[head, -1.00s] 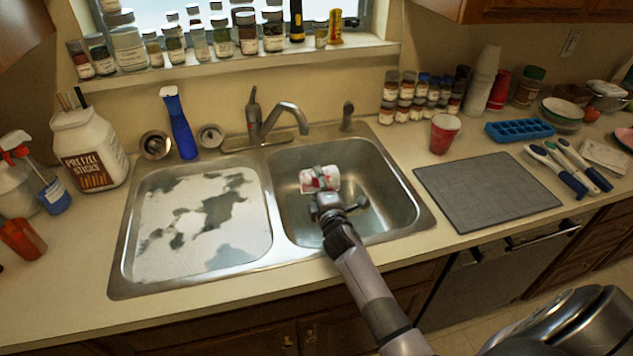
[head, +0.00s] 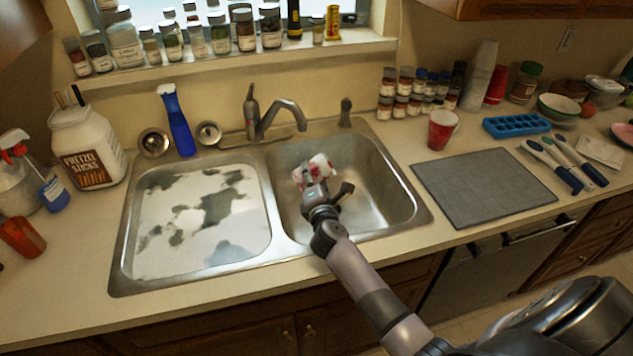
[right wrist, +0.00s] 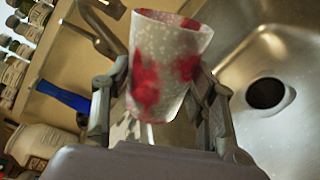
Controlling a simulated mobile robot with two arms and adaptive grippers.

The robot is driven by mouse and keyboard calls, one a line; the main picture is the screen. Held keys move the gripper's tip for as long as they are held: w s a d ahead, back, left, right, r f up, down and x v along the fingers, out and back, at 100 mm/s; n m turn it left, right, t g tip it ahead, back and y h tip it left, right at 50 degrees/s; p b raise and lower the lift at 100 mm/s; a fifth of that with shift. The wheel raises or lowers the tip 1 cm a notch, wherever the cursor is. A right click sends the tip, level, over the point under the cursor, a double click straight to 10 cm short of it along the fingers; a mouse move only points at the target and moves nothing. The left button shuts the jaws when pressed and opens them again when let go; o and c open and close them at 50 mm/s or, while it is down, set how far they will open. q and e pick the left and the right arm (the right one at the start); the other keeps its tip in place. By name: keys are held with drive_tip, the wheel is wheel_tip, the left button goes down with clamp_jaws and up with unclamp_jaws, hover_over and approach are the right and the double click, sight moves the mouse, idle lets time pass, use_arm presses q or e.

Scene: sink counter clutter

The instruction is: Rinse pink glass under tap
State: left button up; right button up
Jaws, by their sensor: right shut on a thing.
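The pink glass, white with red-pink blotches, is in the head view (head: 314,171) and large in the right wrist view (right wrist: 165,62). My right gripper (head: 318,184) is shut on it, with one finger on each side in the right wrist view (right wrist: 158,98). The glass is tilted over the right sink basin (head: 372,190). The tap (head: 282,108) is behind and left of the glass in the head view, its spout end a little apart from it. I cannot see any water running. My left gripper is not in view.
The left basin (head: 158,248) holds a whitish, patchy surface. A blue spray bottle (head: 179,128) stands behind it. A red cup (head: 442,130) and a grey mat (head: 482,188) are on the counter at the right. A drain (right wrist: 266,93) shows in the right wrist view.

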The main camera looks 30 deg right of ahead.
sight(324, 179)
drive_tip(key=shift+d+r+n, duration=0.1)
drive_tip(key=shift+r+n, duration=0.2)
drive_tip(key=shift+n, duration=0.5)
drive_tip(key=n, duration=0.1)
drive_tip(key=n+h, duration=0.1)
drive_tip(key=shift+s+d+f+n, duration=0.1)
drive_tip(key=shift+d+f+n, duration=0.05)
drive_tip(key=shift+n, duration=0.15)
drive_tip(key=n, duration=0.2)
drive_tip(key=d+f+n, duration=0.1)
drive_tip(key=n, duration=0.1)
drive_tip(key=shift+s+d+f+n+h+b, duration=0.1)
drive_tip(key=shift+s+d+n+h+b, duration=0.1)
drive_tip(key=shift+n+h+b, duration=0.15)
drive_tip(key=shift+s+d+f+n+t, duration=0.15)
drive_tip(key=shift+d+n+t, duration=0.1)
drive_tip(key=shift+n, duration=0.4)
drive_tip(key=shift+d+f+n+t, duration=0.15)
drive_tip(key=shift+d+n, duration=0.1)
drive_tip(key=shift+n, duration=0.35)
drive_tip(key=shift+r, duration=0.1)
